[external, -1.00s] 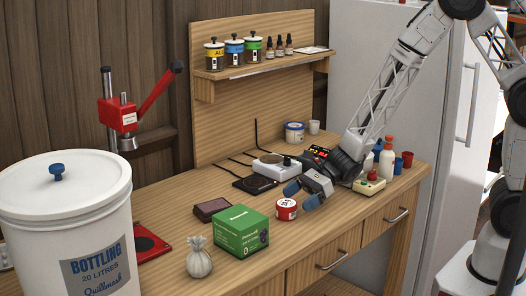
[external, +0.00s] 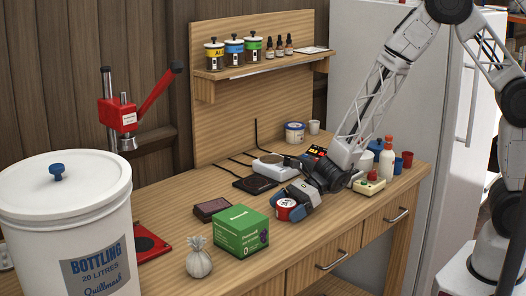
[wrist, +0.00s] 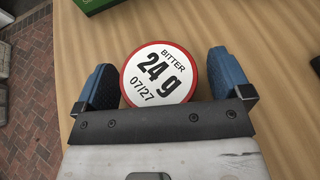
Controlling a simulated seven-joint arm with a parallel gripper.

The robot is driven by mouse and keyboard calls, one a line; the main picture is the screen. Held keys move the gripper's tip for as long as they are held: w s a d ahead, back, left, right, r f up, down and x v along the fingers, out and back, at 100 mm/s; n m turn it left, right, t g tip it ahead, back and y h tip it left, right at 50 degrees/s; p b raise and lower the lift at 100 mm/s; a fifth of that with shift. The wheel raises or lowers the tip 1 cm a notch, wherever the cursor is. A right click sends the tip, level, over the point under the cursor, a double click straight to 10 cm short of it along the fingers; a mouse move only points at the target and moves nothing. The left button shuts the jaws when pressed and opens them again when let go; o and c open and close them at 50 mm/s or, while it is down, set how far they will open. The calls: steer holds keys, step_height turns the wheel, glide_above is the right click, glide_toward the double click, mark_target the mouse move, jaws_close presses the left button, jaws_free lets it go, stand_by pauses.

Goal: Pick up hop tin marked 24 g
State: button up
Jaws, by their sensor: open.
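The hop tin (external: 286,209) is a small round red tin with a white lid. It stands on the wooden bench to the right of the green box. In the wrist view its lid (wrist: 158,73) reads "BITTER 24 g 07/27". My gripper (external: 292,205) is low at the bench, with its blue fingers around the tin. In the wrist view the open gripper (wrist: 160,78) has one finger on each side of the tin, with a gap on both sides. Part of the tin is hidden behind a finger in the external view.
A green box (external: 241,232) stands just left of the tin; its edge shows at the top of the wrist view. The bench's front edge is close.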

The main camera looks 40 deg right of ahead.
mark_target(287, 203)
steer(key=c, duration=1)
steer(key=shift+r, duration=0.1)
steer(key=shift+r, duration=1.7)
steer(key=s+d, duration=0.3)
steer(key=s, duration=0.1)
steer(key=s+d+r, duration=0.1)
steer(key=s+d, duration=0.2)
steer(key=s, duration=0.1)
steer(key=s+d, duration=0.3)
steer(key=s, duration=0.2)
steer(key=shift+d+r, duration=0.2)
